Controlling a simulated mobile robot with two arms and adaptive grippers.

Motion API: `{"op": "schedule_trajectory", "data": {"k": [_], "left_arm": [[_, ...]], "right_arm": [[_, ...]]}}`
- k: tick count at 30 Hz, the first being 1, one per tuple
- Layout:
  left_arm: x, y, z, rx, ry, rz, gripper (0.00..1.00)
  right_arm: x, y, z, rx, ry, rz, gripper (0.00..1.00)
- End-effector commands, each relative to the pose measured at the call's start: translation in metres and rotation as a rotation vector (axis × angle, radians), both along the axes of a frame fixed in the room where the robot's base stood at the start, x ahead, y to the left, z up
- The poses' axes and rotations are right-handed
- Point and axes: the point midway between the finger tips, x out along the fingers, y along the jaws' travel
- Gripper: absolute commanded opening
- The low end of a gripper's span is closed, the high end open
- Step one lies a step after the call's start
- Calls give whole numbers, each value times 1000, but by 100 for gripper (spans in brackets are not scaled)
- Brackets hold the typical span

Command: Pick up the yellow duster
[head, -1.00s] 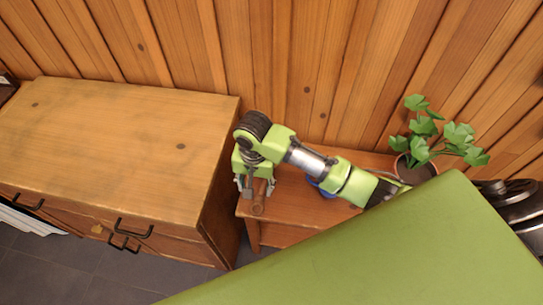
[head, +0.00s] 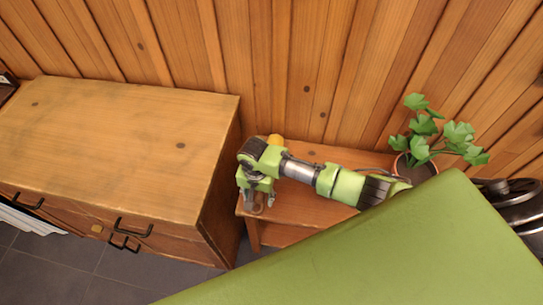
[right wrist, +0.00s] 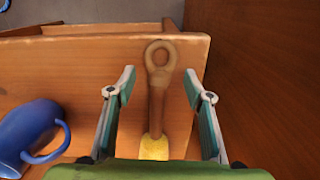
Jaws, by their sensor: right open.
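The yellow duster lies on the small wooden table (head: 303,225). Its yellow head (head: 275,140) shows behind my right wrist in the head view. In the right wrist view, its brown handle (right wrist: 157,100) with a ring end points to the table edge, and part of the yellow head (right wrist: 154,148) shows at the bottom. My right gripper (head: 257,203) is open above the handle. In the right wrist view, its two fingers (right wrist: 160,82) stand on either side of the handle, with gaps on both sides. My left gripper is not in view.
A blue mug (right wrist: 32,135) lies left of the duster in the right wrist view. A wooden drawer cabinet (head: 110,150) stands close on the left. A potted plant (head: 418,165) stands on the table's right part. The plank wall is behind, and a green surface (head: 370,245) fills the front.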

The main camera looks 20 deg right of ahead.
Motion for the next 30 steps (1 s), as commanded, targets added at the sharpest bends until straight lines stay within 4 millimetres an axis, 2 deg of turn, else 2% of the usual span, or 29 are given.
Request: {"op": "schedule_trajectory", "data": {"k": [3,11,12,16,17,26,30], "left_arm": [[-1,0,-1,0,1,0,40],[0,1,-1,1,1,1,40],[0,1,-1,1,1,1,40],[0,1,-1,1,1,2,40],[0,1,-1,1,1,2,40],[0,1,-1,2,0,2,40],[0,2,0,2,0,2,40]], "right_arm": [[-1,0,-14,-2,1,0,47],[0,0,-17,0,-1,0,47],[0,0,-17,-1,-1,0,42],[0,0,-17,-1,-1,0,8],[0,0,-17,-1,-1,0,6],[0,0,-16,0,-1,1,6],[0,0,-10,1,-2,1,6]]}}
